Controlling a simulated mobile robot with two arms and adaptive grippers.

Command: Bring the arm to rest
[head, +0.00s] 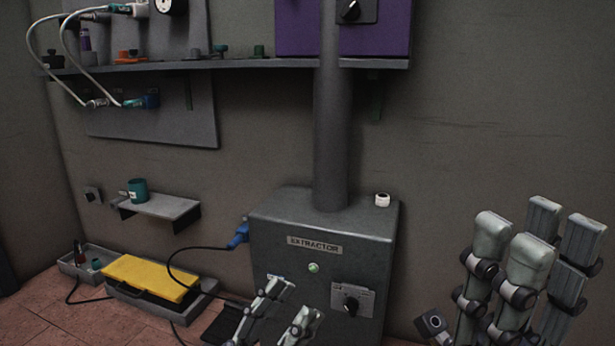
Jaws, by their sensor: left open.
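My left gripper (283,312) is at the bottom centre of the head view, in front of the grey extractor box (280,228). Its two fingertips are apart with nothing between them; its lower part is cut off by the picture's edge. My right gripper (537,243) is raised at the lower right, fingers pointing up, in front of the bare wall. Its fingers overlap in this view, so its opening is unclear. I see no object in it. The extractor carries a label plate, a pale green button (313,267) and a dark knob (350,306).
A thick grey pipe (331,130) rises from the extractor past a long wall shelf (290,65). A small shelf (160,207) holds a teal cup (138,191). A yellow case (150,277) and blue-plugged cable (238,236) lie left. A white cap (382,200) sits on the extractor.

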